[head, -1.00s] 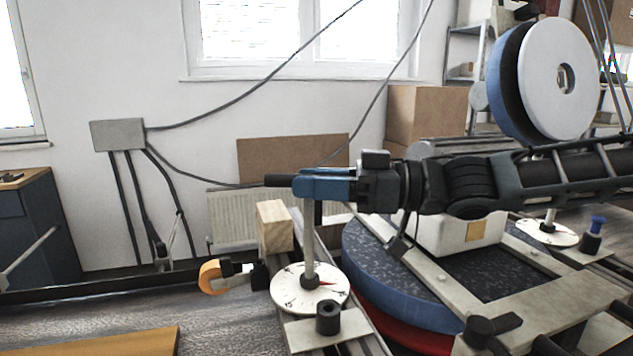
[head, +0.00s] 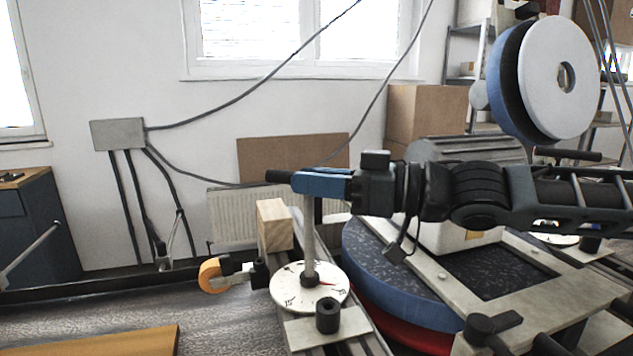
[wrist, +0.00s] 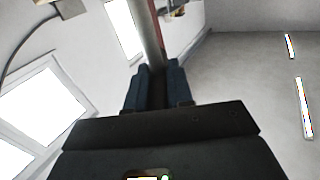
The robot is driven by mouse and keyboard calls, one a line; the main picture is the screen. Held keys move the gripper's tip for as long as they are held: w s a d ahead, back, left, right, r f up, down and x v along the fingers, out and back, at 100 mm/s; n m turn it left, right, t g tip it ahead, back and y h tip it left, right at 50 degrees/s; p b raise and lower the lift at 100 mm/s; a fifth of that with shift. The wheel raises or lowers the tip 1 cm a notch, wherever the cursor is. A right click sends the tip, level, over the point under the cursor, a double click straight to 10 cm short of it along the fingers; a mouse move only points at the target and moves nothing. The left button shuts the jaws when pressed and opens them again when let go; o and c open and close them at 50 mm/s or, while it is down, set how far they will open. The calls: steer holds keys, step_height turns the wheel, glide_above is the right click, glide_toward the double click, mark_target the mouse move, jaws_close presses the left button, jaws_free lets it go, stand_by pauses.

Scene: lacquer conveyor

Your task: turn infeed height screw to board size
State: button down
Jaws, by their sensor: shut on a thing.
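The infeed height screw is an upright grey rod (head: 308,238) rising from a white round dial (head: 290,290) with a small red pointer. A short black bar (head: 280,176) sticks out left at its top. My gripper (head: 305,183), with blue fingers, comes in level from the right and is shut on the top of the screw. In the wrist view, the grey rod (wrist: 149,35) runs up from between my blue fingers (wrist: 155,82). The fingers hide part of the screw's top. I cannot read the dial's setting.
A wooden block (head: 273,226) stands just left of the screw, and an orange roller (head: 211,276) sits lower left. A black post (head: 327,315) is in front of the dial. A blue-rimmed disc (head: 400,280) lies right under my arm. A yellow-brown board (head: 100,342) lies front left.

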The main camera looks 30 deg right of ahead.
steer(key=shift+m+t+h+b, duration=0.35)
steer(key=shift+m+t+h, duration=0.45)
steer(key=shift+t+h, duration=0.1)
steer(key=c, duration=1)
jaws_free()
steer(key=shift+s, duration=0.1)
steer(key=b+v, duration=0.1)
steer(key=v, duration=0.6)
steer(key=shift+s+d+b, duration=0.2)
steer(key=shift+s+b, duration=0.1)
steer(key=shift+b, duration=0.1)
